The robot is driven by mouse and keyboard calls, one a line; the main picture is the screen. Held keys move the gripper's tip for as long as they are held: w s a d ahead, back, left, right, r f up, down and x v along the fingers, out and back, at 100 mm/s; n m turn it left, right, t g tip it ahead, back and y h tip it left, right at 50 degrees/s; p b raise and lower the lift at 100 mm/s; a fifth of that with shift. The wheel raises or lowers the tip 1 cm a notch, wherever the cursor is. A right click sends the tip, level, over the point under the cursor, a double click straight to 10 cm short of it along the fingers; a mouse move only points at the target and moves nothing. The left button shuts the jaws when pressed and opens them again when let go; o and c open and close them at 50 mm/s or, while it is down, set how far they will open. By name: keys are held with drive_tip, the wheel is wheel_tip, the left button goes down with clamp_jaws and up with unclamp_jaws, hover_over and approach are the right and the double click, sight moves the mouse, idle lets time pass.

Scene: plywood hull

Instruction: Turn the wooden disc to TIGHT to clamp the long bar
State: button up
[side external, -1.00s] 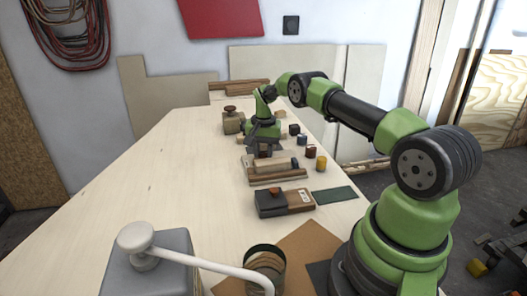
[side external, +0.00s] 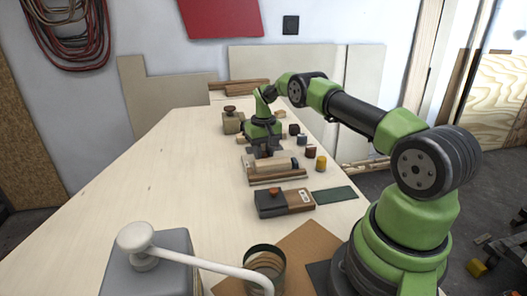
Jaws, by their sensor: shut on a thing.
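My gripper (side external: 265,149) points down over a small wooden fixture in the middle of the bench. It is shut on a small reddish-brown piece, which looks like the wooden disc (side external: 266,155). The fingers hide most of the disc, and no TIGHT mark can be read. A pale long bar (side external: 276,165) lies across the fixture just under the fingers. A darker brown strip (side external: 278,178) runs along the near side. I cannot tell whether the disc presses on the bar.
A dark and brown block with a reddish knob (side external: 284,202) stands nearer. A wooden block with a round knob (side external: 232,121) stands behind to the left. Several small coloured pieces line the right, including a yellow one (side external: 321,163). The bench's left side is clear.

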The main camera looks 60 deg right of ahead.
idle(0.3)
drive_tip(key=o, duration=0.7)
drive_tip(key=shift+c, duration=0.2)
wheel_tip(320, 180, up, 10)
drive_tip(key=shift+r, duration=0.1)
